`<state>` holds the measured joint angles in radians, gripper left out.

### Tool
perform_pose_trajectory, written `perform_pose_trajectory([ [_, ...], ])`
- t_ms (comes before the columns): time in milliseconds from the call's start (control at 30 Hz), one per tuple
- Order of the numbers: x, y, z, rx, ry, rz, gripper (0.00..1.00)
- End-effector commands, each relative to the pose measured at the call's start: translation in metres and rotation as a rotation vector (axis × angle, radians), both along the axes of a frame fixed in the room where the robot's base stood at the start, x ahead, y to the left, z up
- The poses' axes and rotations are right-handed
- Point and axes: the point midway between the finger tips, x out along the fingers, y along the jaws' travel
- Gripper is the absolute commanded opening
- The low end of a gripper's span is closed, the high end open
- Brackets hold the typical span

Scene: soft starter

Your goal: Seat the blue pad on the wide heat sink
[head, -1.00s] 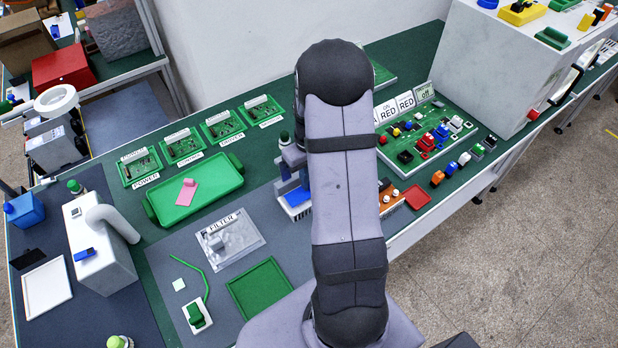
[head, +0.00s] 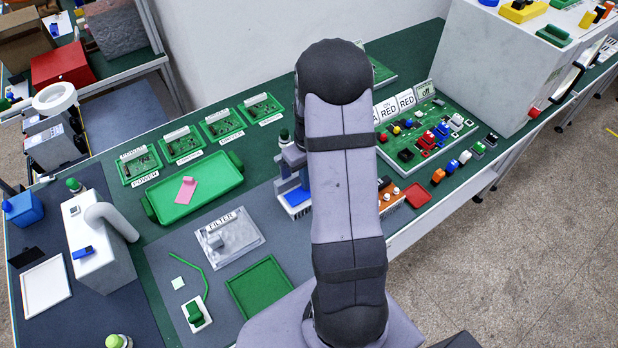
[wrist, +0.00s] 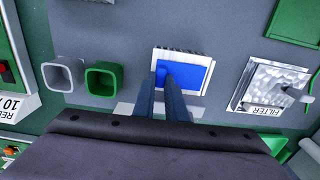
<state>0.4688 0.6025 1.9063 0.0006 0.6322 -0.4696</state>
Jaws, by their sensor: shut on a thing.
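The blue pad (wrist: 192,75) lies over the wide heat sink (wrist: 206,57), whose pale edges show around it in the wrist view. My gripper (wrist: 167,74) is shut on the pad near its left part, with the fingertips close together. In the head view the blue pad (head: 296,196) shows just left of my arm, with the pale edge of the heat sink (head: 299,213) in front of it. My arm hides the right side there. I cannot tell whether the pad touches the heat sink or is slightly above it.
A grey square cup (wrist: 63,75) and a green square cup (wrist: 103,77) stand left of the heat sink in the wrist view. The filter plate (wrist: 272,87) lies to its right. A green tray (head: 228,181) with a pink pad (head: 186,190) is farther left in the head view.

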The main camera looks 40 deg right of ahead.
Motion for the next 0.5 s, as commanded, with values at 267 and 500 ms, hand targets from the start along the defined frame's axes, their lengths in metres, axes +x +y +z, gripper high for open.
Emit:
perform_pose_trajectory([
  [267,0.0,0.0,-0.0058,0.0,0.0,0.0,0.0],
  [500,0.0001,0.0,-0.0074,0.0,0.0,0.0,0.33],
])
